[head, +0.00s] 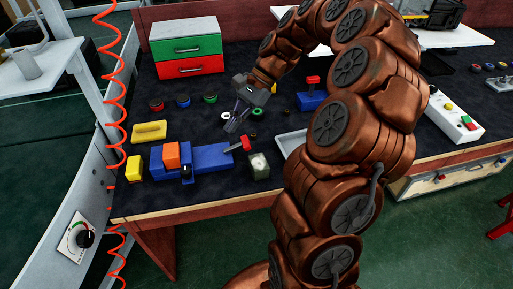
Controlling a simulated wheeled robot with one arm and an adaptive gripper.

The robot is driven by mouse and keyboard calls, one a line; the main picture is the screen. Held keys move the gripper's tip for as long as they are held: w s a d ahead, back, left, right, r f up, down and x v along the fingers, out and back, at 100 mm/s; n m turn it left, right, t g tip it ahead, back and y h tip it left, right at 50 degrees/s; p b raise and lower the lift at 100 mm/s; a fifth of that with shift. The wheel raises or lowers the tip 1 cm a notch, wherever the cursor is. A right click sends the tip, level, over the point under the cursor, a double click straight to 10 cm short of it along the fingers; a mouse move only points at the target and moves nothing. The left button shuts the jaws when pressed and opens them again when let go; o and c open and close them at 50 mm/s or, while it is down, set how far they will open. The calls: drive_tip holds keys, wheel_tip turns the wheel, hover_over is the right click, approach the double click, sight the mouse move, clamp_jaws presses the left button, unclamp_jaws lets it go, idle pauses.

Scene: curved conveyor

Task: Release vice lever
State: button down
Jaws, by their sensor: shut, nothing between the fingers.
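The blue vice (212,157) lies on the dark work surface at the left front in the head view. An orange block (171,153) sits at the vice's left part, and a small black knob shows in front of it. The vice lever (245,143) has a red end and sticks out at the vice's right end. My gripper (231,127) points down and left, just above and behind the lever's red end. It is shut and empty. It looks apart from the lever, but the exact gap is hard to judge.
A grey box (259,172) stands right of the vice. A yellow block (134,168) and yellow piece (149,131) lie left. Behind are several round buttons and a green-and-red drawer unit (186,45). A blue fixture (311,101) with a red handle and a tray (288,146) lie right.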

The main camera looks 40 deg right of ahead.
sight(237, 147)
drive_tip(key=d+f+m+t+b, duration=0.1)
drive_tip(key=d+f+m, duration=0.3)
drive_tip(key=d, duration=0.5)
drive_tip(key=w+d+f+m+t+y+b, duration=0.1)
drive_tip(key=d+f+m+t, duration=0.1)
drive_tip(key=d+f+m, duration=0.2)
drive_tip(key=d+f, duration=0.2)
drive_tip(key=d, duration=0.2)
drive_tip(key=shift+d+f+m+t+b, duration=0.3)
drive_tip(key=shift+d+t+b, duration=0.05)
drive_tip(key=shift+t+b, duration=0.05)
drive_tip(key=shift+w, duration=0.1)
drive_tip(key=shift+p+x, duration=0.45)
drive_tip(key=shift+x, duration=4.55)
drive_tip(key=shift+r, duration=0.1)
